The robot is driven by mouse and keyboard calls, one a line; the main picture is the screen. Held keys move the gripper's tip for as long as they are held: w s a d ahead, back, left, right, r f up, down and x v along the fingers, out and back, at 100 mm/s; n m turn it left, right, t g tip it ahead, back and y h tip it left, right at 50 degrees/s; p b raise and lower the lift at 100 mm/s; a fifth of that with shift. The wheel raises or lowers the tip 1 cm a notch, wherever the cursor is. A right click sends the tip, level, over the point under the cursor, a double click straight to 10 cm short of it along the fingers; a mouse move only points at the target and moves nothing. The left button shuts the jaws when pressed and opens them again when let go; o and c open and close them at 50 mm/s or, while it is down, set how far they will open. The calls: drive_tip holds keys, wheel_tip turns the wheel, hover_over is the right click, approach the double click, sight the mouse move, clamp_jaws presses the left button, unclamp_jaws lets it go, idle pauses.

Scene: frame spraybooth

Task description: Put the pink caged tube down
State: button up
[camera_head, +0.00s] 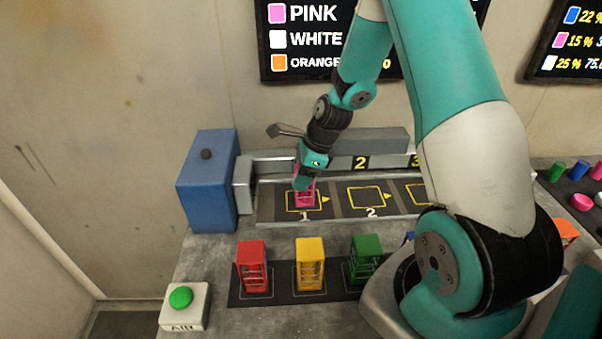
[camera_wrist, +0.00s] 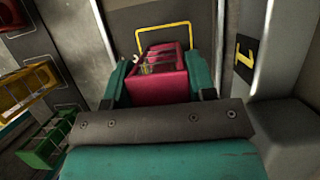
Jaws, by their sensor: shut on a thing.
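The pink caged tube (camera_head: 304,195) is at the square marked 1 on the conveyor-like strip. My gripper (camera_head: 305,180) is shut on its top from above. In the wrist view the pink caged tube (camera_wrist: 160,72) sits between the two teal fingers of my gripper (camera_wrist: 158,80), with the yellow outline of square 1 (camera_wrist: 165,27) just beyond it. The cage looks upright and over the outline. I cannot tell whether its base touches the strip, as my gripper hides part of it.
Red (camera_head: 252,267), yellow (camera_head: 310,264) and green (camera_head: 366,259) cages stand on a dark mat in front. A blue box (camera_head: 208,180) stands left of the strip. A green button (camera_head: 181,297) is at the front left. Square 2 (camera_head: 366,197) is empty.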

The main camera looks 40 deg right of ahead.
drive_tip(key=o, duration=1.3)
drive_tip(key=shift+f, duration=0.1)
drive_tip(key=shift+o, duration=0.2)
drive_tip(key=b+v, duration=0.1)
drive_tip(key=v, duration=1.1)
drive_tip(key=s+a+r+n+g, duration=0.1)
drive_tip(key=s+a+r+n, duration=0.2)
drive_tip(key=a+n, duration=0.45)
drive_tip(key=s+a+r+n, duration=0.3)
drive_tip(key=a+r+n, duration=0.1)
drive_tip(key=a+n, duration=0.35)
drive_tip(key=s+a+r+n, duration=0.1)
drive_tip(key=s+a+n, duration=0.4)
drive_tip(key=s+n, duration=0.2)
drive_tip(key=s+a+r+n+g, duration=0.1)
drive_tip(key=s+a+n, duration=0.4)
drive_tip(key=n, duration=0.5)
drive_tip(key=shift+s+a+r+y, duration=0.2)
drive_tip(key=shift+s+r+y, duration=0.1)
drive_tip(key=shift+s, duration=0.8)
